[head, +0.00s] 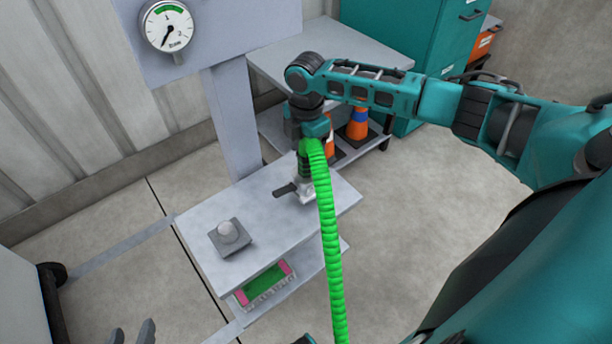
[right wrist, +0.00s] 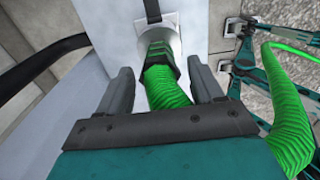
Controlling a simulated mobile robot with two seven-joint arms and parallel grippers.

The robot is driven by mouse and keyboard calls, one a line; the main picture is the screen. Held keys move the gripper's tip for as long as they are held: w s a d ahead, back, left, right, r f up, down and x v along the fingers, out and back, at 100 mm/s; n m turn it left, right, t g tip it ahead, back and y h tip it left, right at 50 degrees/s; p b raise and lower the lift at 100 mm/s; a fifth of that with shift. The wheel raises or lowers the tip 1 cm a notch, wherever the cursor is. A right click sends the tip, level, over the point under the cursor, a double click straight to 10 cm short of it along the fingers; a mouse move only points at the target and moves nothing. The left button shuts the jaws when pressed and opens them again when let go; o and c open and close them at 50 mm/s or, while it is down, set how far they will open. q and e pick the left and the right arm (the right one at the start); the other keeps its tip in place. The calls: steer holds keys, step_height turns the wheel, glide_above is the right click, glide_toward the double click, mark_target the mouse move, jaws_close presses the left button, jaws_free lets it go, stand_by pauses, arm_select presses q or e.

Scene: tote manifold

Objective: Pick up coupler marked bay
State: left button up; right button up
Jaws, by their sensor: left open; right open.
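A green ribbed hose (head: 328,235) arcs up beside my right gripper (head: 306,180) and runs down to the front of the head view. In the right wrist view, its end (right wrist: 165,88) has a dark collar-like coupler (right wrist: 158,56) against a pale metal fitting (right wrist: 158,22). I cannot read any marking on it. My right gripper (right wrist: 162,88) is open, with one finger on each side of the hose and visible gaps. In the head view the fitting (head: 306,194) stands on the grey bench, partly hidden by the gripper. My left gripper (head: 132,333) is open and empty at the bottom left edge.
The grey bench top (head: 200,222) bears a square plate with a pale knob (head: 228,232). A black lever (head: 285,190) sticks out by the fitting. A green and pink tray (head: 265,285) lies below. A gauge (head: 167,25) hangs behind; cones (head: 358,122) stand on a shelf.

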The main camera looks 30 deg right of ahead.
steer(key=shift+f, duration=0.7)
jaws_close()
steer(key=shift+r, duration=0.1)
